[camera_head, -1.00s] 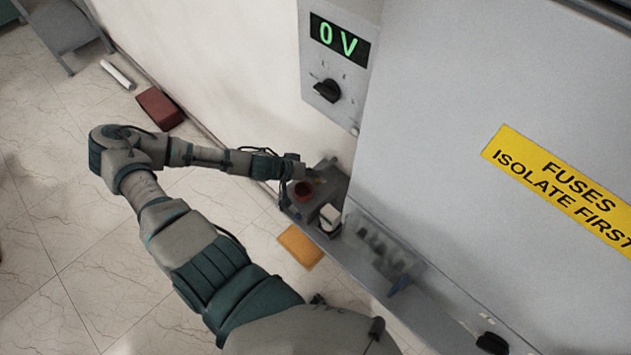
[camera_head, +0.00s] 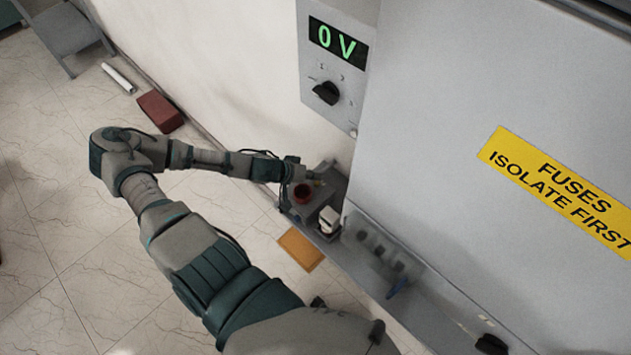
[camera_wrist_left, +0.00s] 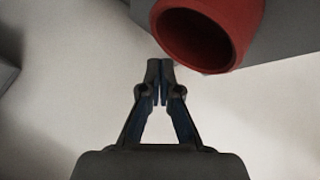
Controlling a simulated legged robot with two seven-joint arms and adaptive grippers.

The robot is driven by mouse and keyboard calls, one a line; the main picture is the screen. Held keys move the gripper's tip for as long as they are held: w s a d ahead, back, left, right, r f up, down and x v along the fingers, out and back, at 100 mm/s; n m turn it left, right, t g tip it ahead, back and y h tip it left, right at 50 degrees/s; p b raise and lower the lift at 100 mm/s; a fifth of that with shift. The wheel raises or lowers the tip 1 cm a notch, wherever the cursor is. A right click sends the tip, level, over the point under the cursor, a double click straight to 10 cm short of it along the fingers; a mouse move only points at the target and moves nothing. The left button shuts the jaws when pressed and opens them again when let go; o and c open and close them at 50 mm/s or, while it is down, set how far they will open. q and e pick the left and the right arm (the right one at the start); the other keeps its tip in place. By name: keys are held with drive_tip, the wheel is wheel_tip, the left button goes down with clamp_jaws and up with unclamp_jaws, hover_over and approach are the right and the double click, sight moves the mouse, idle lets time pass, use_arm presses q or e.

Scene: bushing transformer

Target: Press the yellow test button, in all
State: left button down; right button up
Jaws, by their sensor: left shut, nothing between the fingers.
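My left gripper (camera_head: 304,174) is at the grey box (camera_head: 335,182) low against the wall. In the left wrist view its fingers (camera_wrist_left: 160,72) are shut, with nothing between them. My right gripper is not in view.
A white block (camera_head: 328,218) sits on the box's near end. A panel above has a green "0 V" display (camera_head: 338,40) and a black knob (camera_head: 326,92). A large grey cabinet (camera_head: 430,130) stands at right. A yellow-orange plate (camera_head: 300,249) lies on the floor.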

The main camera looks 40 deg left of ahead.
use_arm(q)
drive_tip(key=shift+d, duration=0.25)
drive_tip(key=shift+f, duration=0.1)
drive_tip(key=shift+f, duration=0.15)
drive_tip(key=shift+a+f, duration=0.1)
drive_tip(key=shift+a, duration=0.05)
drive_tip(key=shift+f, duration=0.4)
idle(0.5)
idle(0.4)
drive_tip(key=shift+r+p, duration=0.85)
drive_tip(key=shift+p, duration=0.5)
